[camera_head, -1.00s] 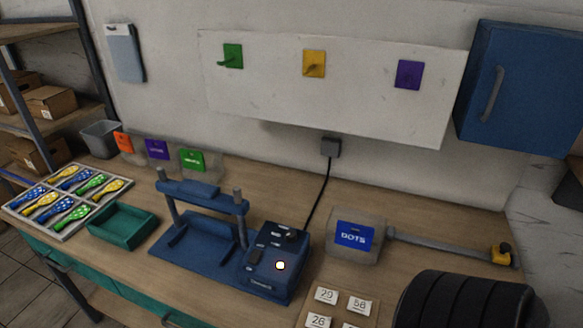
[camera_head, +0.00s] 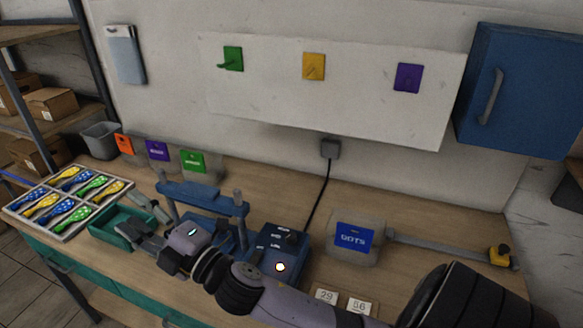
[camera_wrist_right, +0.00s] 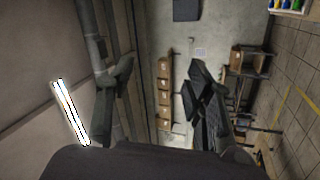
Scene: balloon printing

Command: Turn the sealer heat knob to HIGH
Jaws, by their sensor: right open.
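The blue sealer has its press frame (camera_head: 203,195) in the middle of the bench and a control box (camera_head: 292,258) at its right. The small dark heat knob (camera_head: 291,237) is on top of the box beside small labels; its setting is too small to read. A round light (camera_head: 280,267) glows on the front of the box. My right gripper (camera_head: 136,213) is open and empty, pointing left over the green tray, well left of the knob. Its two spread fingers also show in the right wrist view (camera_wrist_right: 160,85). My right forearm passes in front of the sealer's base. My left gripper is not in view.
A green tray (camera_head: 108,232) lies under my right gripper, near a rack of patterned balloons (camera_head: 55,188). A bin labelled DOTS (camera_head: 355,238) stands right of the control box. Number cards (camera_head: 327,297) lie in front. A black cable (camera_head: 319,195) runs to the wall.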

